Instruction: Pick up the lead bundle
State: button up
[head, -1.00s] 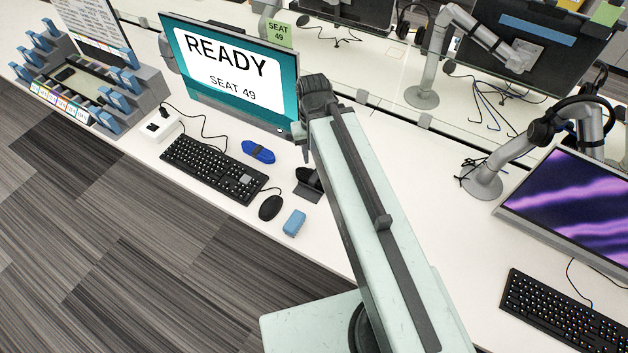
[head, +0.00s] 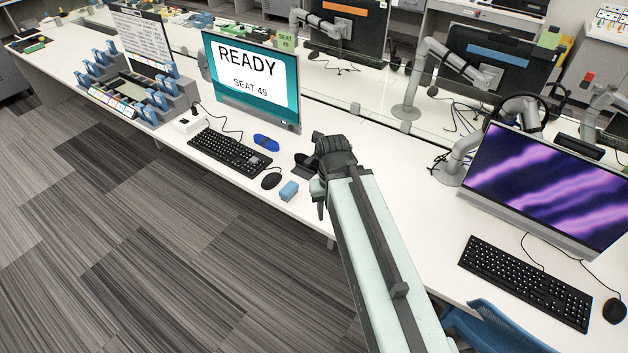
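A bright blue bundle (head: 266,142) with a dark band around its middle, which looks like the lead bundle, lies on the white desk below the READY monitor. It is to the right of the black keyboard (head: 230,152). My gripper (head: 320,207) is at the far end of my arm, near the desk's front edge, to the right of the bundle and apart from it. Its fingers are small and partly hidden by the wrist, so I cannot tell whether they are open.
A black mouse (head: 271,181), a light blue block (head: 289,190) and a dark stand (head: 304,165) lie between bundle and gripper. The READY monitor (head: 250,80) stands behind. A grey rack (head: 140,95) is at left, a purple-screen monitor (head: 560,190) at right. Floor in front is clear.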

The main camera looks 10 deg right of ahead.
aim_at(307, 162)
jog(key=u, duration=0.35)
jog(key=i, duration=0.9)
jog(key=u, duration=0.65)
jog(key=k, duration=0.8)
jog(key=u, duration=0.15)
jog(key=i, duration=0.95)
jog(key=z, duration=0.1)
